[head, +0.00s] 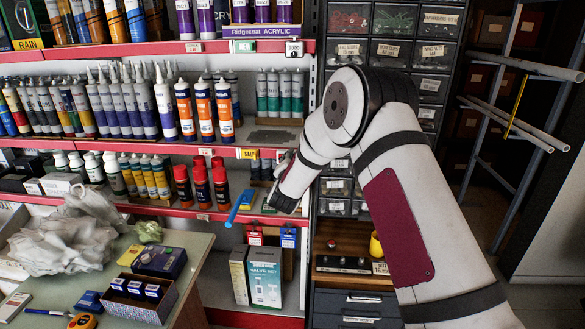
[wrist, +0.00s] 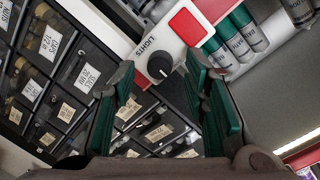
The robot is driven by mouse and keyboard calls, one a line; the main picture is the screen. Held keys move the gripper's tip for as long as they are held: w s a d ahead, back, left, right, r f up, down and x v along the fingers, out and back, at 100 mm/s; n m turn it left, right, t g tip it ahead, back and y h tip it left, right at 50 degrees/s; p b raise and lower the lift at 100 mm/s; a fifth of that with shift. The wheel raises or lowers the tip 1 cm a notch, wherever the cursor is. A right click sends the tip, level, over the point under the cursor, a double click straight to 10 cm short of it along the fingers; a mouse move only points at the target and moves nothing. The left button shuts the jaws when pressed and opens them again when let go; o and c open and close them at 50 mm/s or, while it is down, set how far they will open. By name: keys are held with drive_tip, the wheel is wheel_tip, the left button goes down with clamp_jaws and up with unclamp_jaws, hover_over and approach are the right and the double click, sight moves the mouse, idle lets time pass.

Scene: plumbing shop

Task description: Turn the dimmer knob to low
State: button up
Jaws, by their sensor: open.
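The dimmer knob (wrist: 159,66) is a round dark knob on a white plate (wrist: 181,32) marked LIGHTS. In the wrist view it lies upper middle, ahead of and between my gripper's fingers, apart from both. A light mark shows on the knob; its setting is not legible. My gripper (wrist: 164,92) is open and empty, with green pads on both fingers. In the head view its fingers are mostly hidden.
Labelled small-parts drawers (wrist: 55,65) fill the left of the wrist view. Green-capped cartridges (wrist: 235,40) stand right of the plate. In the head view, red-edged shelves (head: 130,50) hold bottles and tubes, and a cluttered counter (head: 200,245) is at lower left.

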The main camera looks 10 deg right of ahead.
drive_tip(key=v, duration=1.1)
drive_tip(key=shift+s, duration=0.2)
drive_tip(key=shift+r, duration=0.1)
drive_tip(key=s+a+r+n+g+y, duration=0.35)
drive_tip(key=s+r+n+y, duration=0.35)
drive_tip(key=s+r, duration=0.6)
drive_tip(key=s+d+n+g+h, duration=0.1)
drive_tip(key=s+d+n+g, duration=0.2)
drive_tip(key=s, duration=1.2)
drive_tip(key=s+d+n+g, duration=0.3)
drive_tip(key=s+d+g, duration=0.1)
drive_tip(key=s, duration=1.1)
drive_tip(key=shift+s+d+h, duration=0.3)
drive_tip(key=shift+s+h, duration=0.05)
drive_tip(key=shift+h, duration=0.05)
drive_tip(key=shift+f, duration=0.1)
